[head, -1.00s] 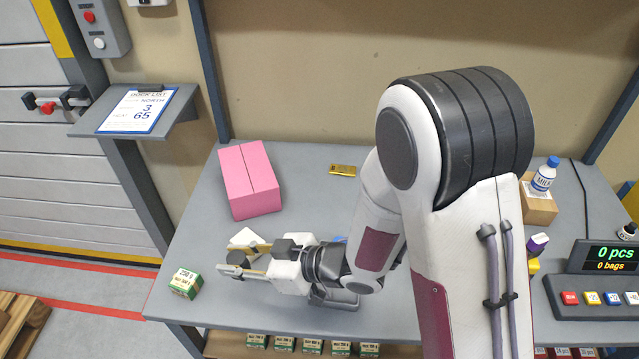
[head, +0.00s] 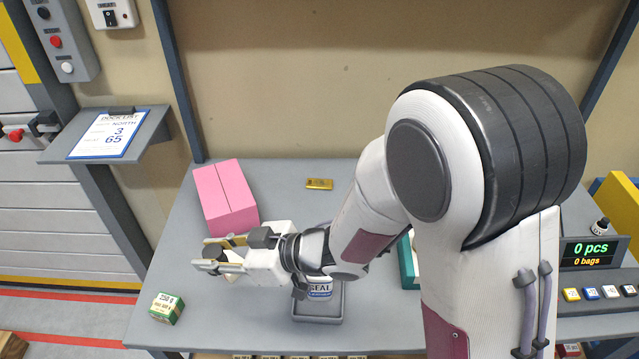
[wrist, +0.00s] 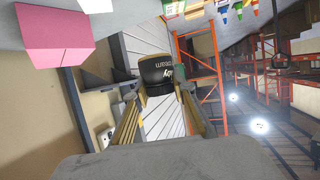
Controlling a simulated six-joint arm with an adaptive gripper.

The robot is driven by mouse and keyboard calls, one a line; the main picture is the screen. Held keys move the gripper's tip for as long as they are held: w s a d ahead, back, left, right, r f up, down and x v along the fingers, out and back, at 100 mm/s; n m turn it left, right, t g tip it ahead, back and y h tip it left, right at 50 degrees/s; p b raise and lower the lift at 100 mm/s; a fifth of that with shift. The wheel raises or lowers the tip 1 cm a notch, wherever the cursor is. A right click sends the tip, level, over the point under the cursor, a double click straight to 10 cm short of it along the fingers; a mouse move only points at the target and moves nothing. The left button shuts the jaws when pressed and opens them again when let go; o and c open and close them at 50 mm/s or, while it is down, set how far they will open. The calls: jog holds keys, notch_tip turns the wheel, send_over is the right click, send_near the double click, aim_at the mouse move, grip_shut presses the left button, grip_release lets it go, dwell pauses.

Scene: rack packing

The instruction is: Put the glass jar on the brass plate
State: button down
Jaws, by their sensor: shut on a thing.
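My gripper (head: 207,254) is shut on a dark, round jar (head: 213,251), which I take to be the glass jar. In the wrist view the jar (wrist: 157,70) sits between the fingertips (wrist: 154,88), and light upside-down lettering shows on its dark side. In the head view the fingers partly hide it. It is held above the table's left part, in front of the pink box. The small, gold-coloured brass plate (head: 319,184) lies flat near the table's back edge, right of and behind my gripper. Nothing is seen on it except small marks.
The pink box (head: 226,198) stands at the back left. A green-and-white box (head: 166,308) is at the front left. A grey tray (head: 318,321) with a SEAL-labelled container (head: 319,288) stands below my arm. A teal thing (head: 407,262) is partly hidden. The table around the plate is clear.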

jog(key=w+d+m+t+h, duration=0.1)
jog(key=w+d+m+t, duration=0.2)
jog(key=w, duration=1.1)
jog(key=m+t+h, duration=0.6)
jog(key=m+h, duration=0.1)
jog(key=m, duration=0.1)
send_over(320, 183)
notch_tip(320, 183, down, 4)
jog(key=shift+f, duration=0.45)
jog(key=shift+a+f, duration=0.1)
jog(key=shift+n, duration=0.3)
jog(key=shift+w+f, duration=0.1)
jog(key=shift+f, duration=2.9)
jog(key=shift+f, duration=0.1)
jog(key=shift+f, duration=1.8)
